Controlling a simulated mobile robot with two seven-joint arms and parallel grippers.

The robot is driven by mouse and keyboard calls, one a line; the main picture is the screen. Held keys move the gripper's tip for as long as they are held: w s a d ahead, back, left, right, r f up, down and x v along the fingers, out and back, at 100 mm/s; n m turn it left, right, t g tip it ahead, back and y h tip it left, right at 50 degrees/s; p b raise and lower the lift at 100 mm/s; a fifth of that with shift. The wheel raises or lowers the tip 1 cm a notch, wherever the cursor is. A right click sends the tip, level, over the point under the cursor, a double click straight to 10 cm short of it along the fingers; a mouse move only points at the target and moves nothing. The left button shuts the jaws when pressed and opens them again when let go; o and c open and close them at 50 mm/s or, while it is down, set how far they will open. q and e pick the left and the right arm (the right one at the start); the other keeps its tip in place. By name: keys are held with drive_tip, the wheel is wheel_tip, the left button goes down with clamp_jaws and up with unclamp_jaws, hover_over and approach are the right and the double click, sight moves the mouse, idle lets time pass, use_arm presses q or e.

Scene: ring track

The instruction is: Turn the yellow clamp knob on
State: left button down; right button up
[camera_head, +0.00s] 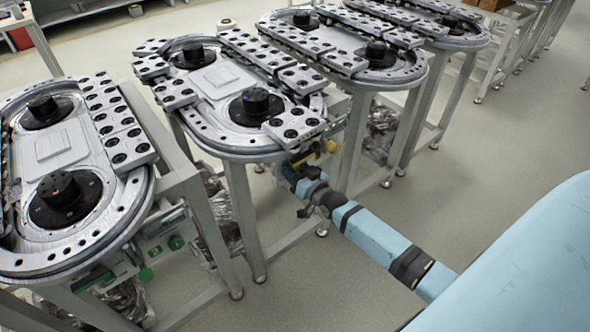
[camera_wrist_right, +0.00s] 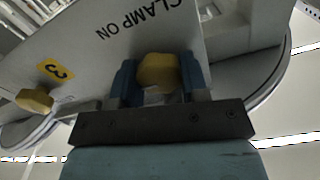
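The yellow clamp knob (camera_wrist_right: 158,70) sits on a grey panel printed "CLAMP ON" in the right wrist view. My right gripper (camera_wrist_right: 160,85) has one blue finger on each side of the knob, and the knob fills the gap between them. In the head view my right gripper (camera_head: 292,174) is at the underside of the end of the second ring track (camera_head: 235,150); the held knob cannot be made out there. A second yellow knob (camera_wrist_right: 35,100) is to the left, beside a yellow label "3" (camera_wrist_right: 55,70). My left gripper is not in view.
Another ring track (camera_head: 75,245) stands at the left, with green parts (camera_head: 176,242) under its edge. A third track (camera_head: 340,80) stands behind to the right. Metal legs (camera_head: 243,220) flank my right arm. The floor (camera_head: 450,180) at the right is clear.

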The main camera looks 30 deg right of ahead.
drive_tip(key=shift+c, duration=0.7)
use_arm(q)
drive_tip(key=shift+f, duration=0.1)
use_arm(e)
drive_tip(key=shift+m, duration=0.3)
drive_tip(key=shift+m+p, duration=0.4)
drive_tip(key=shift+m, duration=0.5)
drive_tip(key=m, duration=0.5)
drive_tip(key=shift+f, duration=0.1)
drive_tip(key=m, duration=0.5)
drive_tip(key=shift+m+b, duration=0.35)
drive_tip(key=shift+m, duration=0.05)
drive_tip(key=m+b, duration=0.1)
drive_tip(key=m, duration=0.2)
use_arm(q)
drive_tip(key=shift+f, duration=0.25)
use_arm(e)
drive_tip(key=shift+m, duration=0.9)
